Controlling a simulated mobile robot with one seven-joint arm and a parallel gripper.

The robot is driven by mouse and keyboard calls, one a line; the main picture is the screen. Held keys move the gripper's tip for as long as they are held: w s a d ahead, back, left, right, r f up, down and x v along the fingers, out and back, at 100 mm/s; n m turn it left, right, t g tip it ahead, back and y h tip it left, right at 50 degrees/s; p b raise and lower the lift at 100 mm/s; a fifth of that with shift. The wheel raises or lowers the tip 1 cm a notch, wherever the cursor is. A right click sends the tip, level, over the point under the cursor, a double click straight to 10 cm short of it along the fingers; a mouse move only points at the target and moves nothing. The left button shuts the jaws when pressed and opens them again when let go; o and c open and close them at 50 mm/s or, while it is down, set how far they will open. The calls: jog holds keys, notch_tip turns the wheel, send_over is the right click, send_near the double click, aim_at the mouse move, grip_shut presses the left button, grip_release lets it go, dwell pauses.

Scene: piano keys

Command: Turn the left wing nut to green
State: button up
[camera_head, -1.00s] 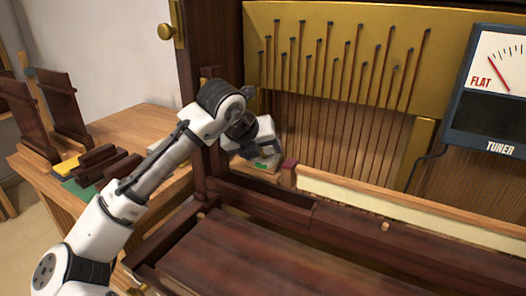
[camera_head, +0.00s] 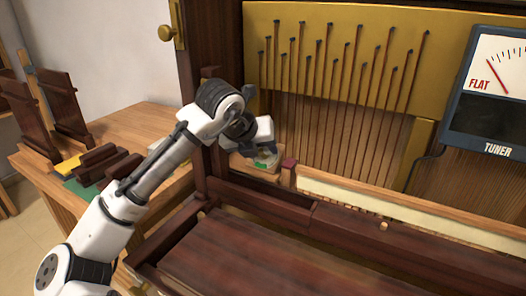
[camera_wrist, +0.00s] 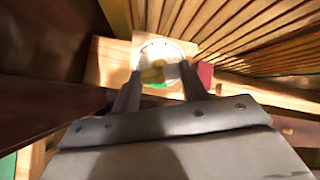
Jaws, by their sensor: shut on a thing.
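The left wing nut (camera_wrist: 154,74) is a brass-yellow piece in the middle of a round white dial in the wrist view. The dial (camera_wrist: 170,46) has fine marks around its rim, and a green patch (camera_wrist: 157,85) shows at its near side, partly behind the nut. My gripper (camera_wrist: 158,77) is shut on the wing nut, with one finger on each side of it. In the head view my gripper (camera_head: 262,148) is low at the left end of the piano's inside, and the wing nut is hidden there.
A dark red block (camera_wrist: 205,72) stands close to the right of the dial. Strings (camera_head: 335,130) rise behind. A tuner (camera_head: 490,90) at the right has its needle near FLAT. Wooden parts (camera_head: 100,165) lie on the side table (camera_head: 140,120).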

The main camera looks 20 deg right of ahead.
jog(key=m+p, duration=0.1)
jog(key=m, duration=0.2)
jog(key=shift+r+m+p, duration=0.15)
jog(key=shift+m+p, duration=0.3)
jog(key=shift+m, duration=1.45)
jog(key=o, duration=0.9)
jog(key=shift+p+v, duration=3.3)
jog(key=shift+v, duration=2.15)
